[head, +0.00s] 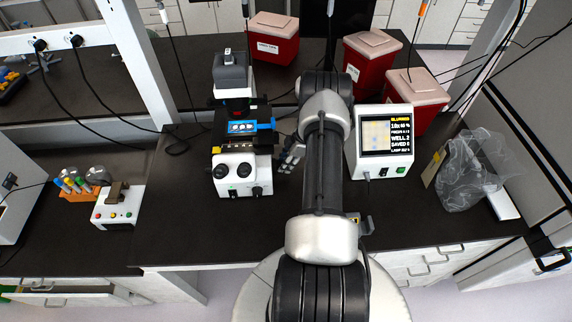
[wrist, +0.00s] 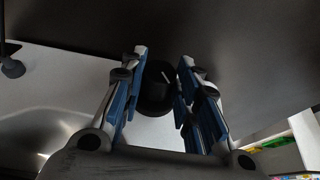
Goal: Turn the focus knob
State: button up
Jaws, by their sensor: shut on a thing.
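The microscope (head: 235,182) stands on the dark bench left of my arm, with a white base, black stage and blue slide holder (head: 250,125). My gripper (head: 291,156) is at the right side of its base. In the wrist view, the round black focus knob (wrist: 157,92) with a white index line sits between the two blue-padded fingers of my gripper (wrist: 162,62). The fingers are shut on the knob, one on each side. The line tilts up to the left. In the head view the knob is not clearly made out behind the fingers.
A display unit (head: 383,172) stands close to the right of my arm. Red bins (head: 275,46) stand at the back and a clear plastic bag (head: 468,170) lies at the right. A small button box (head: 118,212) is at the left. The bench front between is clear.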

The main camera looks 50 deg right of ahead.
jog(key=shift+w+d+f+m+g+y+b, duration=0.2)
jog(key=shift+g+y+b, duration=0.35)
jog(key=shift+b, duration=1.85)
jog(key=shift+w+d+f+m+g+y+b, duration=0.1)
jog(key=shift+f+m+g+y+b, duration=0.3)
jog(key=shift+b, duration=2)
jog(key=shift+r+g+y+b, duration=0.25)
jog(key=shift+y+b, duration=0.4)
jog(key=shift+b, duration=1.15)
jog(key=shift+r+y+b, duration=0.3)
jog(key=shift+b, duration=0.05)
jog(key=o, duration=1.1)
jog(key=shift+c, duration=0.2)
notch_tip(320, 180, up, 10)
